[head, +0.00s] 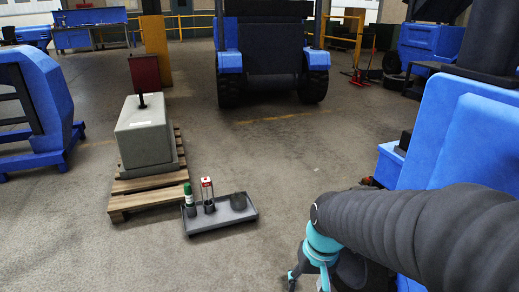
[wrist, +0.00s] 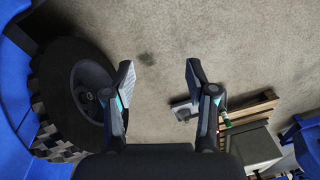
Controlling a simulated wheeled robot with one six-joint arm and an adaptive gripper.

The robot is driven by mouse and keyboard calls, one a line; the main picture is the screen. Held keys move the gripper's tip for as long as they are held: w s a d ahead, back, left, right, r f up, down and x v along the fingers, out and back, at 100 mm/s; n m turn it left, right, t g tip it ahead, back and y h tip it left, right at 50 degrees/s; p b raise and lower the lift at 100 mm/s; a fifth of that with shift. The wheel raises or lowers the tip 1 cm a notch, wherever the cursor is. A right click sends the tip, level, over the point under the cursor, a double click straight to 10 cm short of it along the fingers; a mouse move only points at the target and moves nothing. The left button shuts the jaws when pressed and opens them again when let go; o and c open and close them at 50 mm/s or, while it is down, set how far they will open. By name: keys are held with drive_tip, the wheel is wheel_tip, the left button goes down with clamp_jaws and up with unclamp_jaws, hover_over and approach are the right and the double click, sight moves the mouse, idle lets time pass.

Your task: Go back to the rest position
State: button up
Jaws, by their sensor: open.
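My gripper (wrist: 158,75) is open and empty in the wrist view, its two fingers apart over bare concrete floor. In the head view my arm reaches in from the right, and the gripper's end shows only partly at the bottom edge. A large black wheel (wrist: 62,92) is left of the fingers in the wrist view. A grey tray (head: 238,221) lies on the floor in the head view, left of my arm. It holds a green-capped bottle (head: 189,199), a red and white can (head: 207,194) and a dark cup (head: 238,201).
A wooden pallet (head: 133,199) bears a grey counterweight block (head: 144,137) with a dark red plate (head: 145,74) above it. Blue machine bodies (head: 466,135) stand close on the right. A blue vehicle (head: 270,50) stands at the back. The middle floor (head: 300,150) is clear.

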drive_tip(key=s+d+r+t+p, duration=0.2)
drive_tip(key=s+r, duration=0.1)
drive_tip(key=r, duration=0.5)
drive_tip(key=s+d+r+t+h+p, duration=0.1)
drive_tip(key=s+d+r+t+p, duration=0.1)
drive_tip(key=r, duration=0.5)
drive_tip(key=s+d, duration=0.1)
drive_tip(key=s, duration=0.1)
drive_tip(key=shift+s+r+t, duration=0.3)
drive_tip(key=shift+r, duration=0.05)
